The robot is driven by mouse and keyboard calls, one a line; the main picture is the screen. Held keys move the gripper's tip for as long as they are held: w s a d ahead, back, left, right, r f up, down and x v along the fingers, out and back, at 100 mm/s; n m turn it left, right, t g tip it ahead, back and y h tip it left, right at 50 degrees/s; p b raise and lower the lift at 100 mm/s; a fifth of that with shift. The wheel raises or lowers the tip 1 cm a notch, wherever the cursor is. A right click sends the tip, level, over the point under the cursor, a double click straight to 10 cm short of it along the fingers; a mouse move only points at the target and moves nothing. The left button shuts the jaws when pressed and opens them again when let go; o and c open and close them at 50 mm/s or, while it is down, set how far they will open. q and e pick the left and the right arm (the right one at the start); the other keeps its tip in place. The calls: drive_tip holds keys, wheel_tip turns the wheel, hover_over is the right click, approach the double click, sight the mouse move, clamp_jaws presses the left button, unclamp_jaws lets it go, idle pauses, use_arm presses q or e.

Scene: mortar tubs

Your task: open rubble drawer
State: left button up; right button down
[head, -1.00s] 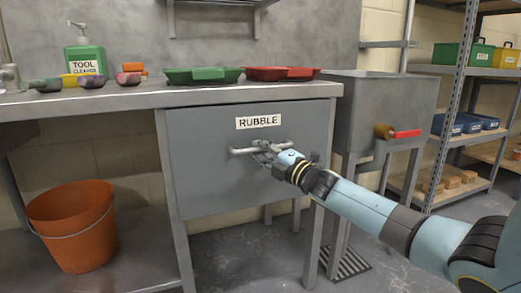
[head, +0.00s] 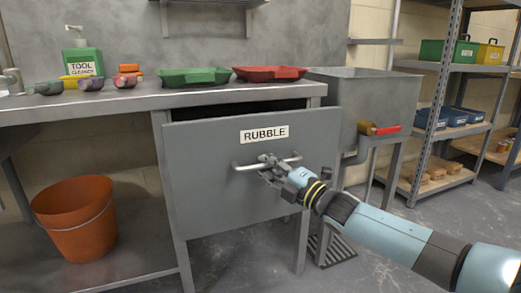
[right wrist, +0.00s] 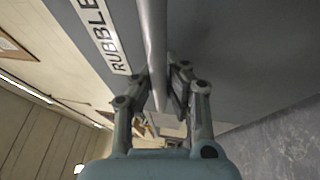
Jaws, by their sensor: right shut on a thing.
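The rubble drawer (head: 215,185) is a grey metal front under the workbench, with a white label reading RUBBLE (head: 264,134). It stands partly open, with a dark gap along its top edge. In the right wrist view the handle bar (right wrist: 153,50) runs between the two fingers of the gripper (right wrist: 160,92). The drawer's inside is too dark to see. My left gripper is not in view.
The workbench (head: 125,101) carries a green tray (head: 193,77), a red tray (head: 268,73), a tool cleaner bottle (head: 83,60) and small coloured items. An orange bucket (head: 77,220) stands at lower left. A metal sink (head: 370,97) and shelving (head: 432,130) stand at right. Floor before the drawer looks clear.

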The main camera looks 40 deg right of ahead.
use_arm(q)
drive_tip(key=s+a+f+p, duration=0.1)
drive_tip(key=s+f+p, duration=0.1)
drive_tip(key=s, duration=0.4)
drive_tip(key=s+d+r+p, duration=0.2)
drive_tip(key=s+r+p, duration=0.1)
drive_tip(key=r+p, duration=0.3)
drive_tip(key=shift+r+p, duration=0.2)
drive_tip(key=shift+p, duration=1.05)
use_arm(e)
drive_tip(key=s+a, duration=0.2)
drive_tip(key=s, duration=0.8)
drive_tip(key=s+a, duration=0.2)
drive_tip(key=s, duration=0.8)
drive_tip(key=shift+a, duration=0.4)
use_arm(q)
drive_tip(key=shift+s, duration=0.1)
use_arm(e)
drive_tip(key=c, duration=1.6)
unclamp_jaws()
drive_tip(key=v, duration=1.2)
